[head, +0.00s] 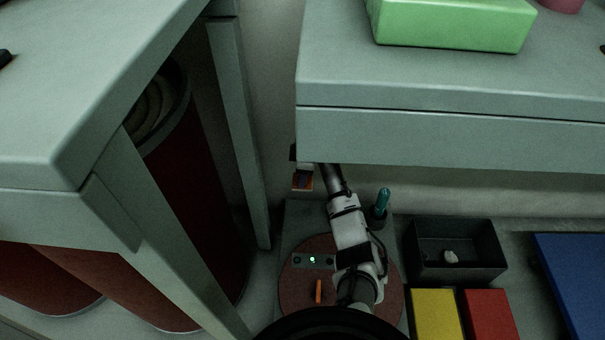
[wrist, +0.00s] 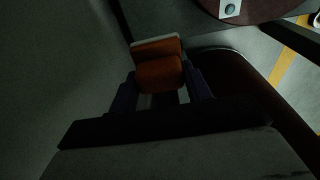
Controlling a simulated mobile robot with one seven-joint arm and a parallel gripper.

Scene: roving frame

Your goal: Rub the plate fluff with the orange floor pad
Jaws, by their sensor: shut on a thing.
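My gripper (head: 303,173) is at the far end of my arm, low beside the left end of the right-hand counter. In the wrist view its two dark fingers (wrist: 160,92) are shut on an orange pad (wrist: 159,73) with a pale strip along its far edge. In the head view only a little orange of the pad (head: 302,187) shows around the fingers. The pad's working face is hidden, and I cannot tell whether it touches anything. I cannot make out any plate fluff in either view.
The right-hand counter (head: 450,135) carries a green box (head: 455,25). A left-hand counter (head: 90,90) stands over dark red drums (head: 190,190), leaving a narrow gap between counters. Below right are a dark bin (head: 425,262) with a pale lump (head: 450,256), and yellow (head: 437,315) and red (head: 490,315) blocks.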

